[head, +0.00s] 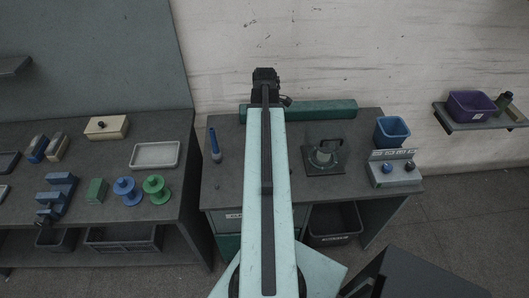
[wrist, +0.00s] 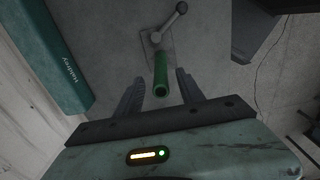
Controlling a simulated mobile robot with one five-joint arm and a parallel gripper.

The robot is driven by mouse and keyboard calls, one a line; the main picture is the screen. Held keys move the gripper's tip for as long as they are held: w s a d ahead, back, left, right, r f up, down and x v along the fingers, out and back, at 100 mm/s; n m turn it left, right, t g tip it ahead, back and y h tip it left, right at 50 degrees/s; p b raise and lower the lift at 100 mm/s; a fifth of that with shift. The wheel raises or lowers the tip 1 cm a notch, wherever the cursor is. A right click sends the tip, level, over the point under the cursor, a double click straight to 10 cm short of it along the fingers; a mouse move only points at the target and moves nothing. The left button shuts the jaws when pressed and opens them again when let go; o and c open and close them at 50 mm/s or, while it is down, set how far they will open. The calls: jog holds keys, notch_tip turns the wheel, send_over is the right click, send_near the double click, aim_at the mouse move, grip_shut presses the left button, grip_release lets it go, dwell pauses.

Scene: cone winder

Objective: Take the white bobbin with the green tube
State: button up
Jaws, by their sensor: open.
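My gripper (wrist: 159,80) is open in the wrist view, one dark finger on each side of a green tube (wrist: 161,75). The tube's round open end faces the camera, and I cannot tell whether the fingers touch it. No white winding shows around this tube. Behind the tube is a grey plate with a crank lever (wrist: 166,28). In the head view my arm reaches over the middle bench, and the fingers cannot be made out. I cannot make out a white bobbin with certainty.
A long green box (head: 320,109) lies along the bench's back edge. A blue bin (head: 391,132) and a control box with knobs (head: 393,171) stand at its right. Blue (head: 126,190) and green (head: 156,190) spools stand on the left bench.

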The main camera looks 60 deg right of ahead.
jog(key=shift+f, duration=0.1)
grip_shut()
